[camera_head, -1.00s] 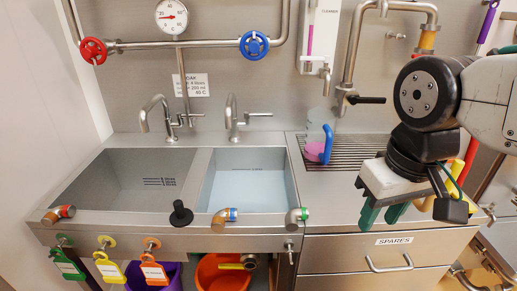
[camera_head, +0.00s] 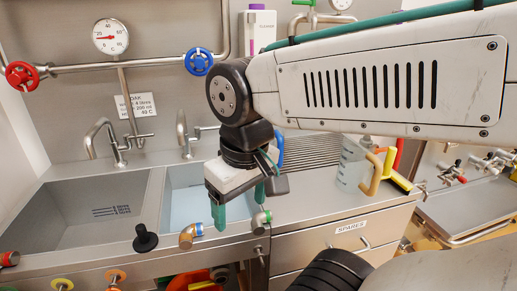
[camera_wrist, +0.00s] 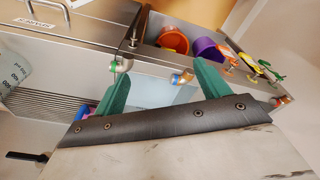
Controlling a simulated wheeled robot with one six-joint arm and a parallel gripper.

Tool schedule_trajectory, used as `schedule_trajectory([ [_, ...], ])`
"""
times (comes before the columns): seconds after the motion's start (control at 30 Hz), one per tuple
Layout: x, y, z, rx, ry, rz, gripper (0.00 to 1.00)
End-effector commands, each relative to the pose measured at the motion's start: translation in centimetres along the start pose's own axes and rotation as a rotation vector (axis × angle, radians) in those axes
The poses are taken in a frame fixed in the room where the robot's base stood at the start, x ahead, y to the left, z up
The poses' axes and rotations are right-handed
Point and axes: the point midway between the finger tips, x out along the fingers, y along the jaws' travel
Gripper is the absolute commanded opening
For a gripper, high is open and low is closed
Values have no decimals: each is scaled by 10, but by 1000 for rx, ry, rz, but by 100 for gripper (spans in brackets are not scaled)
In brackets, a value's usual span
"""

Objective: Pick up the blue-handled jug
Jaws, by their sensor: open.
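The blue-handled jug is mostly hidden behind my arm in the head view. Only its upright blue handle (camera_head: 280,148) shows there, just right of the wrist. In the wrist view, a small blue and pink patch (camera_wrist: 86,112) beside the left finger looks like part of this jug. My gripper (camera_head: 239,204) points down over the front of the right sink basin, in front of and left of the handle. Its green fingers are apart with nothing between them, as the wrist view (camera_wrist: 164,76) also shows.
The ribbed drainboard (camera_head: 312,150) lies behind my arm. A black plunger-like knob (camera_head: 145,238) and pipe ends line the sink's front edge. Taps (camera_head: 183,135) stand behind.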

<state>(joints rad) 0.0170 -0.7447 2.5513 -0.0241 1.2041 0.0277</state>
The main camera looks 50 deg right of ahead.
Motion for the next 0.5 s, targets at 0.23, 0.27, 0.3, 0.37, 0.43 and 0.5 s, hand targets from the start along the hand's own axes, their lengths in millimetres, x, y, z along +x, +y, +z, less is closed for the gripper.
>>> schedule_trajectory([
  [0.23, 4, 101, -99, 380, 184, 230, 100],
  [0.27, 5, 119, -113, 433, 218, 261, 100],
  [0.3, 6, 145, -132, 497, 267, 297, 100],
  [0.37, 9, 182, -156, 582, 337, 341, 100],
  [0.43, 13, 222, -178, 662, 413, 374, 100],
  [0.5, 18, 256, -196, 723, 477, 391, 100],
])
